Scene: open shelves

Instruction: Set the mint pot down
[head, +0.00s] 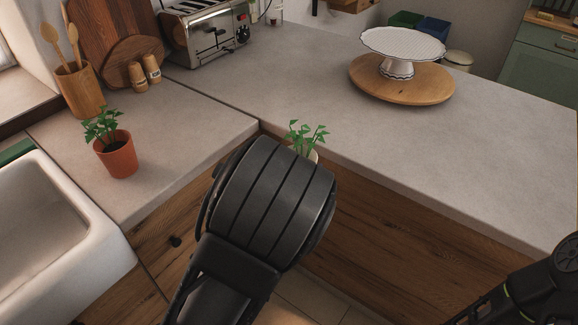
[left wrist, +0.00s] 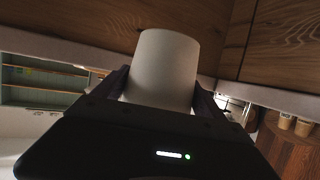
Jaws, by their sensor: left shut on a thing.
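The mint pot is a plain off-white pot (left wrist: 165,65) in the left wrist view, held between the two fingers of my left gripper (left wrist: 160,92), which is shut on it. In the head view its green leaves (head: 306,137) and a sliver of pale pot show past my left forearm, in front of the counter's edge. My forearm hides the rest of the pot and the left gripper there. No contact between the pot and the counter can be made out. My right gripper is out of view; only part of my right arm shows at the lower right.
The grey counter (head: 330,95) has wide free room in the middle and right. A terracotta pot with a plant (head: 117,156) stands left, by the white sink (head: 60,235). A toaster (head: 208,35), wooden shakers (head: 145,73) and a white cake stand (head: 400,45) on a round board (head: 425,85) stand behind.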

